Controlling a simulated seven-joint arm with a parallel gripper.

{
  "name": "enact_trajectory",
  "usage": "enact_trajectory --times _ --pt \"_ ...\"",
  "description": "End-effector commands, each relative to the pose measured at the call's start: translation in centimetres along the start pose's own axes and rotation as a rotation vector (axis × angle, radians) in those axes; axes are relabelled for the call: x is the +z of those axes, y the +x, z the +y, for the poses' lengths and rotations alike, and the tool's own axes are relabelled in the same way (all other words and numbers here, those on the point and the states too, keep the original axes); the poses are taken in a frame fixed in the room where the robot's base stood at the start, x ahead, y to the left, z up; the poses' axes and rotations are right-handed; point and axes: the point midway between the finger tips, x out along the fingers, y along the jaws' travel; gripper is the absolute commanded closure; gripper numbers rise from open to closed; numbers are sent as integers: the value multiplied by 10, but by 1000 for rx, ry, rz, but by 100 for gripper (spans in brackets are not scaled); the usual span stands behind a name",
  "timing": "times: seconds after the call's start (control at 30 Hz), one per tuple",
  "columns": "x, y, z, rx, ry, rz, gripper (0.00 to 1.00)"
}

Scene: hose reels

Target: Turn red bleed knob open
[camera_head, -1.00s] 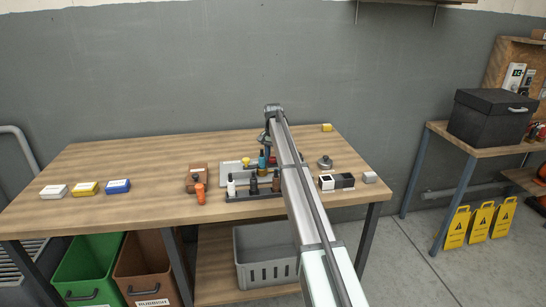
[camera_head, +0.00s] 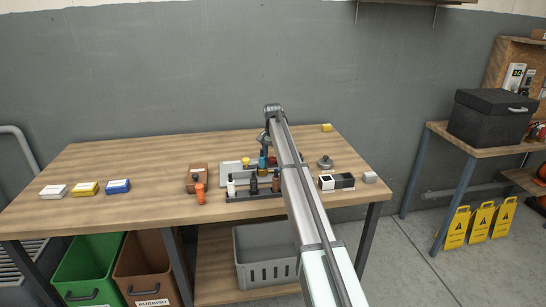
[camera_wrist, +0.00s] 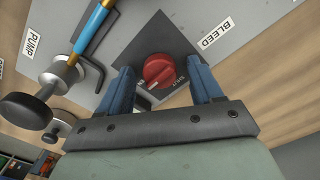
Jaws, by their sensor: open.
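The red bleed knob (camera_wrist: 161,70) sits on a dark square plate (camera_wrist: 150,38) on a light grey panel in the wrist view. A "BLEED" label (camera_wrist: 216,32) is beside it. My gripper (camera_wrist: 164,78) is open, with one blue finger on each side of the knob. I cannot tell whether the fingers touch it.
In the wrist view a dark-knobbed pump fitting (camera_wrist: 48,88), a blue and orange rod (camera_wrist: 92,28) and a "PUMP" label (camera_wrist: 34,42) are at the left. In the head view a rack of bottles (camera_head: 254,193) stands in front of the panel.

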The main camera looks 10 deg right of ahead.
Motion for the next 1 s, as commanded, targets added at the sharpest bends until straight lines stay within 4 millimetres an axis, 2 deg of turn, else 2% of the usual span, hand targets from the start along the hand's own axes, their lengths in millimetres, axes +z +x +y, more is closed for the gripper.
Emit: enact_trajectory --times 0.13,0.27,0.7,1.0 --pt "0 -2 0 0 0 0 35" --pt "-1 -13 0 0 0 1 35" --pt "-1 -96 -1 -1 0 2 35" --pt "0 -132 0 0 0 0 35"
